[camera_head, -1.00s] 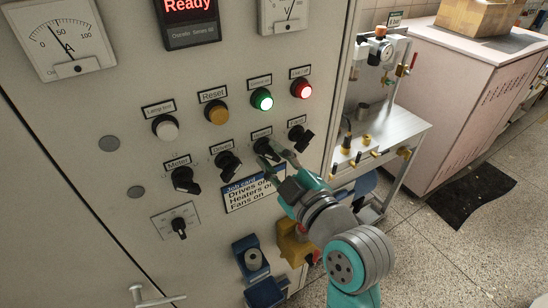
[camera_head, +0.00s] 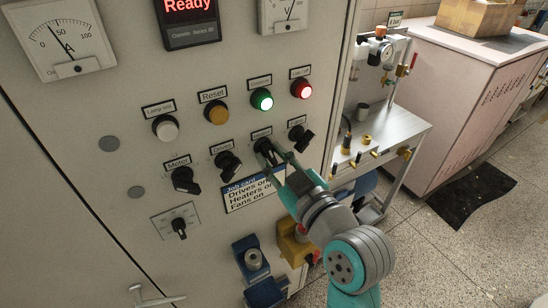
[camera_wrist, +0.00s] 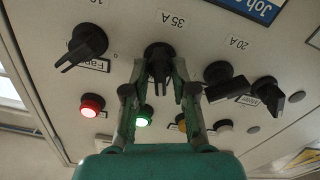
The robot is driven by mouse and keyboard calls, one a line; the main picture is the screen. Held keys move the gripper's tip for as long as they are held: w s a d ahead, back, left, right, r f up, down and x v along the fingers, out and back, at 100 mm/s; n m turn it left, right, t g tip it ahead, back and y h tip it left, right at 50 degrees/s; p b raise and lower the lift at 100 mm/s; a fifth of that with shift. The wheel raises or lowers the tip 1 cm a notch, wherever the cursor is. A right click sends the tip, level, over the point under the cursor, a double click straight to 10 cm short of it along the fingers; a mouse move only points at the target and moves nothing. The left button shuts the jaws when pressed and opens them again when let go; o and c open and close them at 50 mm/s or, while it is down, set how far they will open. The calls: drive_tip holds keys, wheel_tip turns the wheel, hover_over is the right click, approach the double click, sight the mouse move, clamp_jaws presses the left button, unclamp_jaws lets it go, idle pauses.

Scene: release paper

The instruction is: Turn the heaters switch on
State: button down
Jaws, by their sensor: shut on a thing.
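The heaters switch is the black rotary knob (camera_head: 263,146) third from the left in the lower row of the panel. In the wrist view, which shows the panel upside down, this knob (camera_wrist: 158,58) sits between my two fingers, its handle pointing toward the picture bottom. My gripper (camera_head: 274,156) is at the knob with its fingers closed around the handle; it also fills the middle of the wrist view (camera_wrist: 158,75). The fingers partly hide the knob in the head view. The job card (camera_head: 250,188) below reads drives on, heaters on, fans on.
The drives knob (camera_head: 228,164) and fans knob (camera_head: 301,138) flank it closely, both slanted. Above are a green lit lamp (camera_head: 262,99), a red lit lamp (camera_head: 301,89) and an amber button (camera_head: 216,112). A metal bench (camera_head: 390,130) stands right.

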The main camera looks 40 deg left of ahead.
drive_tip(key=m, duration=1.2)
drive_tip(key=shift+m, duration=0.3)
idle(0.4)
drive_tip(key=c, duration=1.2)
unclamp_jaws()
drive_tip(key=shift+d, duration=0.1)
drive_tip(key=v, duration=1.2)
drive_tip(key=shift+f, duration=0.1)
